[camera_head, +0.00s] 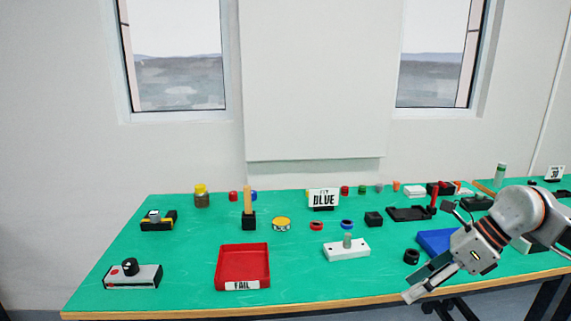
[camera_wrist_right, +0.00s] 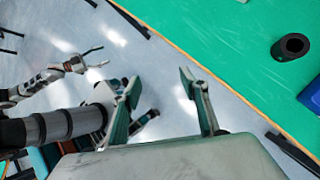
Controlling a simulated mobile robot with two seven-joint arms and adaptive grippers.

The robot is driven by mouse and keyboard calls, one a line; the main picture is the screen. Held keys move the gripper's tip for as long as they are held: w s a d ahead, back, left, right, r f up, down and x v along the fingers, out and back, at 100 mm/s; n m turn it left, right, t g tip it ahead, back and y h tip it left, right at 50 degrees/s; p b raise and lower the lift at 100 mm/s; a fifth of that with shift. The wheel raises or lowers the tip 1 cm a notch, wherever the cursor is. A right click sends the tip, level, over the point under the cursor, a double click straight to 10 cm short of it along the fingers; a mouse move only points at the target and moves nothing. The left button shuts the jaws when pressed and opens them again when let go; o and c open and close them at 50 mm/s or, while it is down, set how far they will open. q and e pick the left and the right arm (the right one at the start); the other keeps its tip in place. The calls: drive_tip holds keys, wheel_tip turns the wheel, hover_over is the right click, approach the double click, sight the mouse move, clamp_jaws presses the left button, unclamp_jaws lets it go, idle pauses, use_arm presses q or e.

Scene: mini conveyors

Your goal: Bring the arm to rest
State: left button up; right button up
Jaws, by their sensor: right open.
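My right arm comes in from the right in the head view. Its gripper (camera_head: 420,284) hangs over the table's front edge, fingers pointing down and left. In the right wrist view the two fingers (camera_wrist_right: 158,84) are apart with nothing between them, above the floor just off the table edge. My left gripper (camera_wrist_right: 93,58) shows small at the left of the right wrist view. Its fingers look spread and empty, away from the table. It is not in the head view.
The green table (camera_head: 180,285) holds a red FAIL tray (camera_head: 243,263), a white block with a peg (camera_head: 346,249), a blue tray (camera_head: 437,241) behind my right gripper and a black ring (camera_head: 411,256) close by. Several small parts stand farther back. The front-left middle is bare.

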drive_tip(key=s+a+m+t+y, duration=0.1)
drive_tip(key=s+a+m+y, duration=0.15)
drive_tip(key=a, duration=0.45)
drive_tip(key=s+a+m+y, duration=0.1)
drive_tip(key=a+m+y, duration=0.1)
drive_tip(key=a+y, duration=0.35)
drive_tip(key=s+a+m+t+y, duration=0.1)
drive_tip(key=s+a+m+y, duration=0.15)
drive_tip(key=a, duration=0.65)
drive_tip(key=s+d+f+m+t+h+p, duration=0.1)
drive_tip(key=d+f+m+t+h, duration=0.4)
drive_tip(key=f+m, duration=0.6)
drive_tip(key=d+f+m+t+h+p, duration=0.1)
drive_tip(key=d+f+m+t+h, duration=0.4)
drive_tip(key=m, duration=1.1)
use_arm(q)
drive_tip(key=shift+s+d+r, duration=0.15)
drive_tip(key=shift+s+r, duration=0.25)
drive_tip(key=shift+s, duration=0.2)
use_arm(e)
drive_tip(key=s+d+f+m+g+h, duration=0.3)
drive_tip(key=s+f+m+h, duration=0.2)
drive_tip(key=s+f, duration=1)
wheel_tip(320, 180, down, 2)
drive_tip(key=m, duration=0.3)
drive_tip(key=shift+f, duration=0.2)
use_arm(q)
drive_tip(key=shift+r, duration=0.15)
